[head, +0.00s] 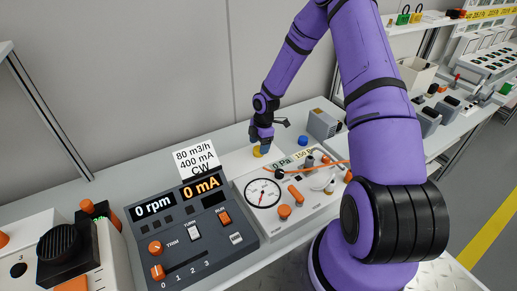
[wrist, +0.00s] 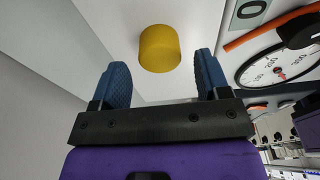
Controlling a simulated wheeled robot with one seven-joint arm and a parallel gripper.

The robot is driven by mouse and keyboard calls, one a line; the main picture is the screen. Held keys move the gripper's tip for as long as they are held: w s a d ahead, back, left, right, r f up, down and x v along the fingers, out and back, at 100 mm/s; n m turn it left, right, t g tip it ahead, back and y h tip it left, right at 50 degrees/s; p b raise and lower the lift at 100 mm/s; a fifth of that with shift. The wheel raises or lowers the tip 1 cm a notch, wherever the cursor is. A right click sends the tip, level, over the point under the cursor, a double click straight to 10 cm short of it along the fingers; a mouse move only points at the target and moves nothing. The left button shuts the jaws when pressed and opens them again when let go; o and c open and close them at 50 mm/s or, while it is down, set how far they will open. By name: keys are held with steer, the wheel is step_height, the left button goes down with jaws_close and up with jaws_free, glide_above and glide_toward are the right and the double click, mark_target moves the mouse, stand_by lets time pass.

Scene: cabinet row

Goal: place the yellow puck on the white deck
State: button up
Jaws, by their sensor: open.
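The yellow puck (head: 257,152) shows just below my gripper (head: 262,144) in the head view, partly hidden by it. In the wrist view the puck (wrist: 159,48) is a short yellow cylinder standing on a white surface (wrist: 185,15), which looks like the white deck (head: 234,161) behind the gauge panel. My gripper (wrist: 163,76) is open. The puck lies beyond its two blue fingertips, roughly centred between them, with a gap to both. Whether the puck's base rests fully on the deck is hard to tell.
A gauge panel (head: 290,199) with knobs and an orange tube stands in front of the deck. A dark control panel (head: 188,237) with a sign is to its left. A blue puck (head: 303,141) and a grey box (head: 323,124) are to the right. The wall is close behind.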

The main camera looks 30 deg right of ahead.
steer(key=s+r+m+h, duration=0.1)
steer(key=s+r+m, duration=0.1)
steer(key=r, duration=1)
steer(key=s+r+m+h, duration=0.2)
steer(key=s+r, duration=0.1)
steer(key=r, duration=1)
steer(key=s+a+r+m+t, duration=0.2)
steer(key=s+a+r+m, duration=0.25)
steer(key=s+r, duration=0.55)
steer(key=s+a+r+m+t, duration=0.1)
steer(key=s+r+m, duration=0.3)
steer(key=s, duration=0.5)
steer(key=s+a+r+m+t+y, duration=0.1)
steer(key=s+a+r+m+t, duration=0.1)
steer(key=s+r+m, duration=0.3)
steer(key=s+a+r, duration=0.1)
steer(key=s+r, duration=0.1)
steer(key=s, duration=0.2)
steer(key=shift+s+a, duration=0.2)
steer(key=shift+a, duration=0.05)
